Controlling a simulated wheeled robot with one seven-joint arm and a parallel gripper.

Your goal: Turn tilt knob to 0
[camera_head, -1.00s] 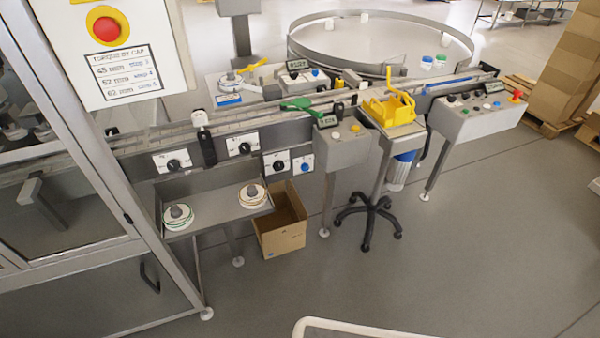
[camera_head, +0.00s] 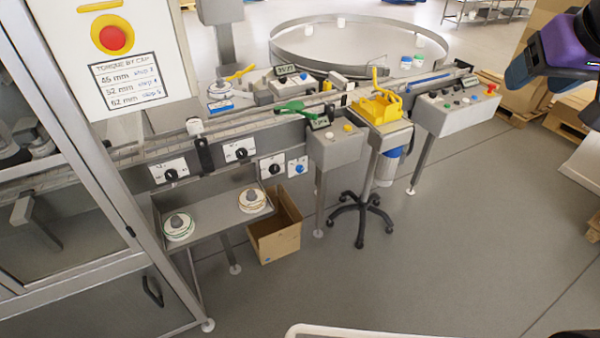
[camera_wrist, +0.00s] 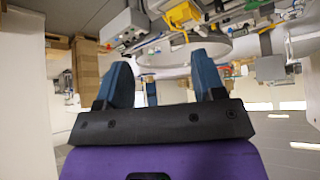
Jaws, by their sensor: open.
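Several knobs with white plates sit on the front of the conveyor frame: a left black knob (camera_head: 171,174), a middle black knob (camera_head: 240,153), a lower black knob (camera_head: 272,169) and a blue knob (camera_head: 299,168). Their labels are too small to read, so I cannot tell which one is the tilt knob. My gripper (camera_wrist: 163,80) is open and empty, with blue fingers apart in the wrist view. In the head view it is partly cut off at the upper right, far from the knobs.
A guarded machine with a red button (camera_head: 112,39) stands at the left. A shelf (camera_head: 215,213) holds two round parts below the knobs. A cardboard box (camera_head: 275,235), a wheeled stand (camera_head: 360,215) and a control box (camera_head: 455,112) stand along the line. The floor in front is clear.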

